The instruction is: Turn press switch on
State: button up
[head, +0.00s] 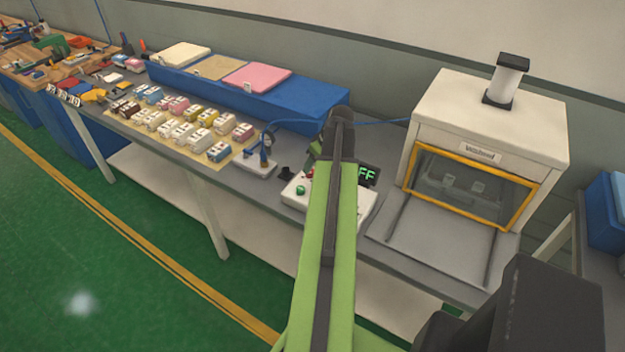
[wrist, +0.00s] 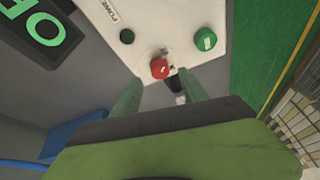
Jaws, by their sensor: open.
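A white control box (head: 366,212) stands on the bench, partly hidden behind my arm. Contact cannot be told.
A white press machine (head: 545,135) with a yellow-framed window stands right of the box. A small stand (head: 255,163) with a blue cable is to the left. Green floor (head: 110,240) is clear.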

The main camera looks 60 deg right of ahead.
aim_at(312, 171)
jog(key=b+x, duration=0.2)
jog(key=x, duration=0.1)
jog(key=shift+f, duration=0.35)
jog(key=shift+r, duration=0.1)
jog(key=shift+c, duration=0.4)
